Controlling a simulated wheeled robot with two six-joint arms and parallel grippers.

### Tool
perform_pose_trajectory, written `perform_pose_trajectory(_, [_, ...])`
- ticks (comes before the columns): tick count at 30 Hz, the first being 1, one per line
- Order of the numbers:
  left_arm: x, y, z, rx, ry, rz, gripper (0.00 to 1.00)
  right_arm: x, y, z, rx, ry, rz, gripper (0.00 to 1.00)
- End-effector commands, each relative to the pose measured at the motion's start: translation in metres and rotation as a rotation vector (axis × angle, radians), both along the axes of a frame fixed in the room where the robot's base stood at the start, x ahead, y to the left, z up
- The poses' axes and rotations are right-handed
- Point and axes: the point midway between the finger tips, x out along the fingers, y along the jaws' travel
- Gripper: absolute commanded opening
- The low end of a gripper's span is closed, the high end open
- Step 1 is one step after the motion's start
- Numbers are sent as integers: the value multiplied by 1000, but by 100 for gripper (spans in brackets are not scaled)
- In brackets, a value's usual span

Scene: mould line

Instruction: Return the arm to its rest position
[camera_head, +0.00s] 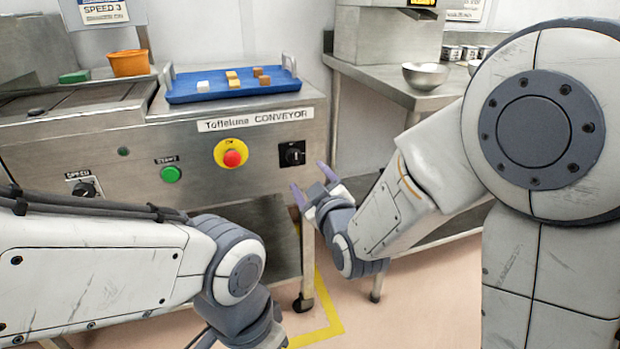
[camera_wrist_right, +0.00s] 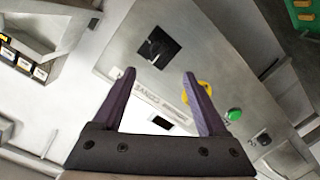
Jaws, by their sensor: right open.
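My right arm comes in from the right in the head view. Its gripper (camera_head: 311,182) is open and empty, in front of the right end of the conveyor's front panel (camera_head: 262,133), below the black rotary switch (camera_head: 292,154). In the right wrist view the two dark purple fingers (camera_wrist_right: 158,98) stand wide apart with nothing between them. The panel, tilted in that view, lies beyond them. My left arm reaches in at the lower left of the head view; its gripper is cut off at the bottom edge.
A blue tray (camera_head: 203,96) with several small cubes sits on the conveyor. The panel has a red stop button (camera_head: 232,158), a green button (camera_head: 171,174) and a speed knob (camera_head: 84,189). At the right, a steel table (camera_head: 400,87) holds a metal bowl (camera_head: 425,75).

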Motion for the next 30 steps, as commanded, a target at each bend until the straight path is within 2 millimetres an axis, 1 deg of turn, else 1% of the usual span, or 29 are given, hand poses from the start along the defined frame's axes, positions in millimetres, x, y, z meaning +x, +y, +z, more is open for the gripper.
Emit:
perform_pose_trajectory(8, [0, 0, 0, 0, 0, 0, 50, -2, 2, -2, 5, 19, 6, 76])
perform_pose_trajectory(11, [0, 0, 0, 0, 0, 0, 50, -11, 11, -11, 21, 103, 29, 76])
perform_pose_trajectory(14, [0, 0, 0, 0, 0, 0, 50, -32, 24, -30, 45, 267, 61, 76])
perform_pose_trajectory(17, [0, 0, 0, 0, 0, 0, 50, -67, 36, -53, 61, 477, 87, 76])
perform_pose_trajectory(20, [0, 0, 0, 0, 0, 0, 50, -109, 40, -74, 60, 692, 91, 76])
perform_pose_trajectory(21, [0, 0, 0, 0, 0, 0, 50, -127, 40, -80, 54, 774, 87, 76])
perform_pose_trajectory(23, [0, 0, 0, 0, 0, 0, 50, -155, 37, -89, 40, 894, 73, 76])
perform_pose_trajectory(24, [0, 0, 0, 0, 0, 0, 50, -173, 34, -93, 28, 967, 60, 76])
perform_pose_trajectory(26, [0, 0, 0, 0, 0, 0, 50, -198, 28, -98, 8, 1064, 39, 76])
perform_pose_trajectory(27, [0, 0, 0, 0, 0, 0, 50, -213, 24, -100, -7, 1122, 22, 76])
perform_pose_trajectory(30, [0, 0, 0, 0, 0, 0, 50, -248, 11, -102, -48, 1247, -21, 76])
